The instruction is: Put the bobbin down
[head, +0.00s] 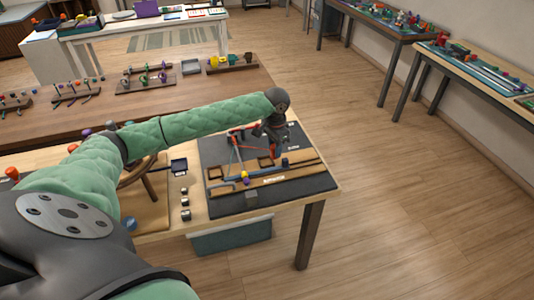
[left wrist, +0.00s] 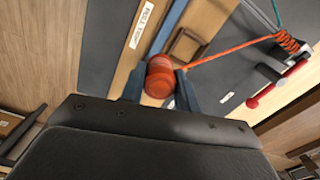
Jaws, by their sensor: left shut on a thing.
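In the left wrist view, an orange-red bobbin (left wrist: 160,76) sits between the two blue-grey fingers of my left gripper (left wrist: 160,90), which is shut on it. An orange cord (left wrist: 235,51) runs from near the bobbin to a coiled wrap (left wrist: 288,42) at the right. In the head view, my left gripper (head: 276,150) points down over the far right part of the dark work mat (head: 235,207). The bobbin is not clear there, and I cannot tell whether it touches the surface below. My right gripper is not in view.
A small square wooden frame (left wrist: 187,46) lies close to the bobbin, near a labelled wooden strip (left wrist: 125,45). A red rod (left wrist: 278,83) lies right of it. In the head view, small metal blocks (head: 185,202) stand left of the mat. The table's right edge is close.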

